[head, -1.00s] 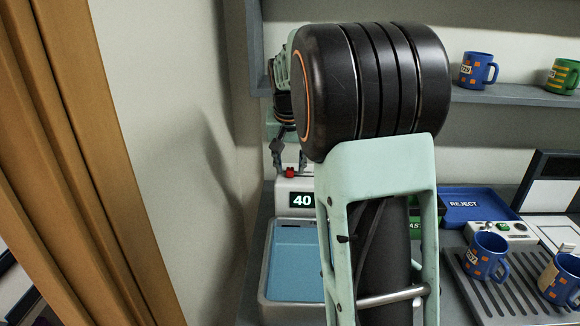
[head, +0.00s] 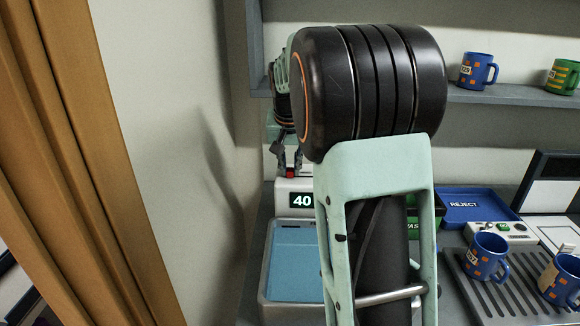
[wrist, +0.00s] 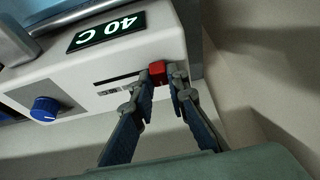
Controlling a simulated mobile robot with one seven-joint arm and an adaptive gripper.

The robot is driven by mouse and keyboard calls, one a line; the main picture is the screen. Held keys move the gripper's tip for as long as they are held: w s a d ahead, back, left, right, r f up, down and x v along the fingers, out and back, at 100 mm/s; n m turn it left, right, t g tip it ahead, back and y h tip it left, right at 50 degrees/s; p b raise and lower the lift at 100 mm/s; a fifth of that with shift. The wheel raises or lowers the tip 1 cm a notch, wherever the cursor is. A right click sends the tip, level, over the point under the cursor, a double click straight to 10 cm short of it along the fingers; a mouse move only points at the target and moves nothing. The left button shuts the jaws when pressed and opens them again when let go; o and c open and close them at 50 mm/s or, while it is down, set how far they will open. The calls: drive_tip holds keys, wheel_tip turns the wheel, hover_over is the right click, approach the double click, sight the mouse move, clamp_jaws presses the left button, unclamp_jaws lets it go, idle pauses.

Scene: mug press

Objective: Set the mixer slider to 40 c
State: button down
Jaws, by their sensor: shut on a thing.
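The mixer slider's red knob (wrist: 157,70) sits at one end of a dark slot on the white mixer housing (wrist: 80,75) in the wrist view. My gripper (wrist: 163,82) is closed around the red knob, with a finger on either side of it. A lit display (wrist: 107,30) on the housing reads 40 C, upside down in the wrist view. In the head view the display (head: 302,200) shows 40, and the red knob (head: 291,173) shows just above it between my fingertips. My arm hides the right part of the housing there.
A blue dial (wrist: 45,108) is on the housing near the slot. A basin with blue water (head: 297,262) lies below the mixer. A wall stands close on the left. Blue mugs (head: 487,256) and a blue REJECT tray (head: 478,207) are at the right.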

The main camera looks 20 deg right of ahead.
sight(305, 175)
drive_tip(key=d, duration=0.1)
drive_tip(key=s+d, duration=0.1)
drive_tip(key=d, duration=0.2)
drive_tip(key=shift+s, duration=0.3)
drive_tip(key=shift+a, duration=0.15)
drive_tip(key=c, duration=1.9)
unclamp_jaws()
drive_tip(key=v, duration=1.2)
drive_tip(key=shift+a, duration=0.1)
